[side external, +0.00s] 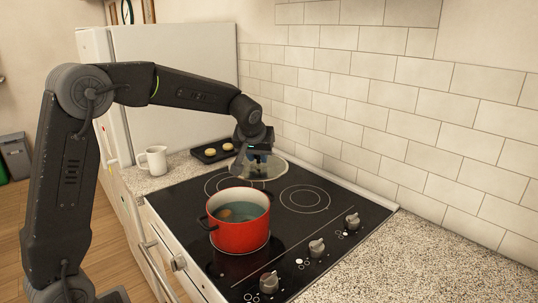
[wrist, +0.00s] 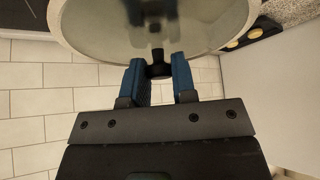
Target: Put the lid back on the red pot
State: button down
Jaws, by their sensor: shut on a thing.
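The red pot (side external: 240,232) stands upright and uncovered on the front part of the black cooktop, with liquid and something brownish inside. The round glass lid (side external: 268,172) is behind the pot, under my gripper (side external: 257,157). In the wrist view the lid (wrist: 110,40) fills the top of the picture, with its pale rim showing. My gripper (wrist: 160,80) has its blue fingers on both sides of the lid's dark knob (wrist: 158,70) and is shut on it. The lid looks lifted over the rear of the cooktop; its exact height is hard to tell.
A black tray (side external: 205,156) with round pale items lies behind the cooktop (side external: 315,235). A white mug (side external: 153,160) stands on the counter at the left. A tiled wall (side external: 400,110) runs along the right. Knobs (side external: 317,247) line the front edge.

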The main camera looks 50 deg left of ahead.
jog(key=s+d+r, duration=0.1)
jog(key=s+d, duration=0.3)
jog(key=s, duration=0.6)
notch_tip(320, 180, down, 6)
jog(key=shift+n, duration=0.3)
jog(key=shift+f, duration=0.25)
dwell(1.6)
jog(key=c, duration=0.8)
grip_release()
jog(key=shift+c, duration=0.2)
jog(key=shift+o, duration=0.3)
jog(key=o, duration=0.4)
